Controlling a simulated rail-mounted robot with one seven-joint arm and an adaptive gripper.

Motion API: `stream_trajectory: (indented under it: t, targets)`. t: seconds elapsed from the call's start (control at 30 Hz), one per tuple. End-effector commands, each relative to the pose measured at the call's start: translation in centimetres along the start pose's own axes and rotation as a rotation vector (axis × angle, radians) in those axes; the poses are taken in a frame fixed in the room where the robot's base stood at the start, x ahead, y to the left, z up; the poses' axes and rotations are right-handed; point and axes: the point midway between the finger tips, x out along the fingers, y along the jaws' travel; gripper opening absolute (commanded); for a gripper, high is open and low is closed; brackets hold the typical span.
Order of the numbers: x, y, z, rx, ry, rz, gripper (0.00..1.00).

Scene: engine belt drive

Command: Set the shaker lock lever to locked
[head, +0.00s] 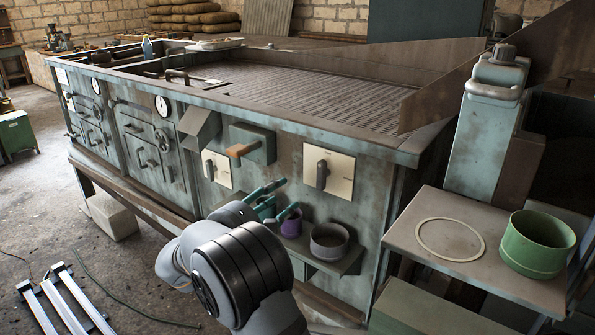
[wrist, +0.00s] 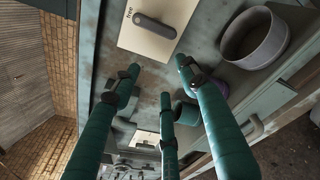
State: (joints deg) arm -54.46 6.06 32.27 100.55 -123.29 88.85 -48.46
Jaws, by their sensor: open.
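The lever (head: 322,175) sits on a cream plate (head: 343,172) on the right of the machine's front. It stands roughly upright. In the wrist view the lever (wrist: 155,26) is at the top, with the word "free" on the plate (wrist: 180,10) beyond its left end. Any other marking on the plate is not readable. My gripper (head: 275,197) has teal fingers, spread open and empty, below and left of the plate in the head view. In the wrist view my gripper (wrist: 160,75) points towards the panel, its fingertips apart from the lever.
A second cream plate with a lever (head: 216,168) is to the left. A wooden-handled box (head: 255,145) is between the plates. A purple cup (head: 292,224) and a grey bowl (head: 328,241) stand on a shelf below. A green pot (head: 537,244) is on the side table (head: 415,210).

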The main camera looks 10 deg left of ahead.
Motion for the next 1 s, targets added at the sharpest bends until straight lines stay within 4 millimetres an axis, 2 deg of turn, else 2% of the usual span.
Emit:
stream_trajectory:
  t: [0.03, 0.13, 0.23, 0.37, 0.47, 0.8, 1.0]
  targets:
    - [0.1, 0.0, 1.1, -0.064, -0.038, -0.002, 0.44]
    - [-0.1, -0.4, 2.8, -0.211, -0.098, -0.026, 0.44]
    - [-0.2, -1.2, 3.5, -0.328, -0.116, -0.065, 0.44]
    - [0.1, -1.4, 3.6, -0.415, -0.114, -0.076, 0.44]
    - [1.2, -1.5, 3.8, -0.427, -0.114, -0.079, 0.44]
    - [7.2, -1.8, 4.5, -0.424, -0.113, -0.078, 0.44]
    - [9.5, -1.9, 4.8, -0.425, -0.112, -0.076, 0.44]
